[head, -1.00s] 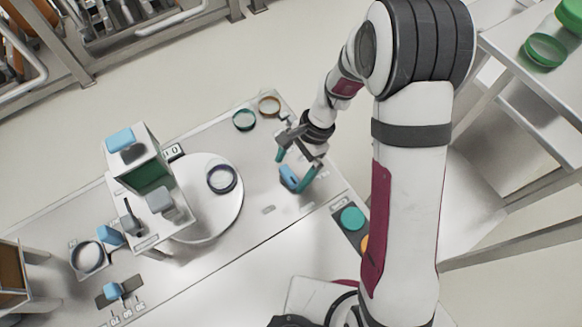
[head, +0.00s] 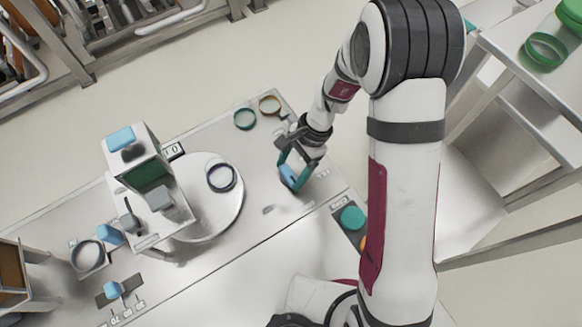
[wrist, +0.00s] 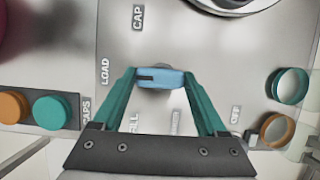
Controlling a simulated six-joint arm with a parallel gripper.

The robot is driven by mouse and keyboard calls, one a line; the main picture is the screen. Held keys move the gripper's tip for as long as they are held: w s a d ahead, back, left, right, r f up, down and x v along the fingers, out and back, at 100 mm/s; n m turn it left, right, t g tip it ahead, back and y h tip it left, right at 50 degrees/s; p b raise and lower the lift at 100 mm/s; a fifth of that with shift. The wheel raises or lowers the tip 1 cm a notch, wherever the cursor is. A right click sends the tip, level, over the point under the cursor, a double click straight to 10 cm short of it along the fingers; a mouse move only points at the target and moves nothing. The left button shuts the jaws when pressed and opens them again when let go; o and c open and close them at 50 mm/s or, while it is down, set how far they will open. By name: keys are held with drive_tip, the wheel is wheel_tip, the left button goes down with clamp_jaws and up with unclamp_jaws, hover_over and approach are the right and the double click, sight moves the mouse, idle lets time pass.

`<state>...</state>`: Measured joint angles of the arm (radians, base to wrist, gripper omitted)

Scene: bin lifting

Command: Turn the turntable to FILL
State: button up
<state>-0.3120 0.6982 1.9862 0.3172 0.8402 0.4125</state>
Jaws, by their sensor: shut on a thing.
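The turntable (head: 228,207) is a round white disc at the middle of the bench in the head view, with a dark-rimmed ring (head: 221,177) on it. Its edge shows at the top of the wrist view (wrist: 235,6). A blue selector knob (wrist: 158,84) stands on the bench to its right; a dark mark lies toward the knob's left end in the wrist view. My gripper (head: 288,172) is shut on the blue knob, a teal finger at each end. LOAD (wrist: 104,72), FILL (wrist: 134,123) and CAP (wrist: 138,17) labels are around it; another label is partly hidden.
Teal (head: 352,217) and orange (wrist: 14,107) buttons sit on a dark panel beside the knob. Green (head: 244,119) and orange (head: 269,105) rings lie at the bench's far edge. A white station with a blue top (head: 121,138) stands over the turntable's left side.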

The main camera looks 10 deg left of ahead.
drive_tip(key=shift+n, duration=0.3)
drive_tip(key=n+h, duration=0.1)
drive_tip(key=n, duration=0.2)
drive_tip(key=n+g+h, duration=0.1)
drive_tip(key=n, duration=0.1)
drive_tip(key=shift+w+a+n, duration=0.1)
drive_tip(key=shift+w+n, duration=0.1)
drive_tip(key=shift+n, duration=0.2)
drive_tip(key=n+h, duration=0.2)
drive_tip(key=n, duration=0.4)
drive_tip(key=shift+a, duration=0.15)
drive_tip(key=shift+n+h, duration=0.3)
drive_tip(key=o, duration=1.3)
